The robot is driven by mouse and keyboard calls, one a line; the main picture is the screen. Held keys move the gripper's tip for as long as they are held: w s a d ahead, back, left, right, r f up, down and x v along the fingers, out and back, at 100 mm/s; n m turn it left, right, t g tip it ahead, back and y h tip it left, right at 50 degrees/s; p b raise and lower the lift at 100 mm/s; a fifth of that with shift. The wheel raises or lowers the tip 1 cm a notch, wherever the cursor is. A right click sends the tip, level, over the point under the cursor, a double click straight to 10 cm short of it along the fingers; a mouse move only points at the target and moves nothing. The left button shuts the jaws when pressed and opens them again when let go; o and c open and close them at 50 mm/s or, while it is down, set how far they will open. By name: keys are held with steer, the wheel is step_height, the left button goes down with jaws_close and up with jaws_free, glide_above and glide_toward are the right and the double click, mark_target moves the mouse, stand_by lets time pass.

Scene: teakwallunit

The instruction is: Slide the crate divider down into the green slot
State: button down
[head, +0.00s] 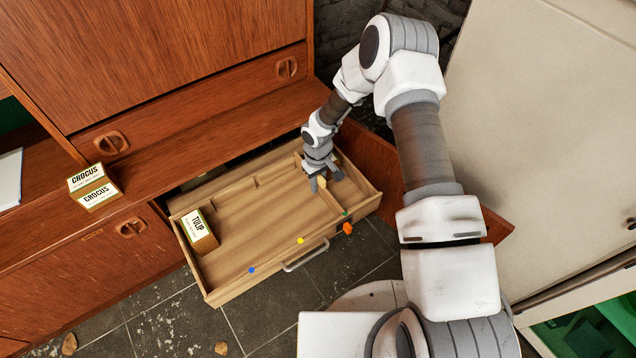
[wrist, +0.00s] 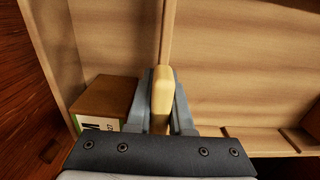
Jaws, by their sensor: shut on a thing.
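The crate divider (head: 335,201) is a thin pale wooden board with a pale yellow grip block (wrist: 162,98). My gripper (head: 322,179) is shut on this block over the right part of the open drawer (head: 250,226). In the wrist view the board (wrist: 165,35) runs away from the fingers. In the head view its near end is close to a green mark (head: 345,213) at the drawer's front rim, which I take as the green slot's mark. The slot itself is not clear. I cannot tell how deep the board sits.
A TULIP box (head: 203,230) lies in the drawer's left part. A brown labelled box (wrist: 104,103) is beside my gripper in the wrist view. Blue (head: 251,270), yellow (head: 300,240) and orange (head: 347,228) marks show along the front. CROCUS boxes (head: 93,186) stand on the ledge.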

steer(key=shift+f+b, duration=0.4)
steer(key=shift+f, duration=0.4)
steer(key=c, duration=0.7)
jaws_free()
steer(key=shift+c, duration=0.2)
step_height(320, 180, up, 18)
steer(key=p, duration=0.6)
steer(key=shift+f, duration=0.2)
